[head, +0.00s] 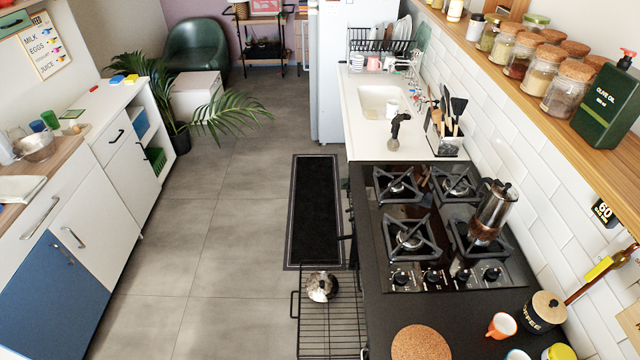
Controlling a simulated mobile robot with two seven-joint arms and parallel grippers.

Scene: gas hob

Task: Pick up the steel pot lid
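A shiny round steel piece (321,286), which looks like the steel pot lid, lies on the wire rack (330,330) at the lower middle. Neither of my grippers is in view, and no arm of mine shows near the rack.
The gas hob (440,225) stands right of the rack, with a moka pot (493,212) on it. A cork mat (420,343), an orange mug (502,326) and a coffee jar (544,312) are near the front. Open floor (235,240) lies left of the rack.

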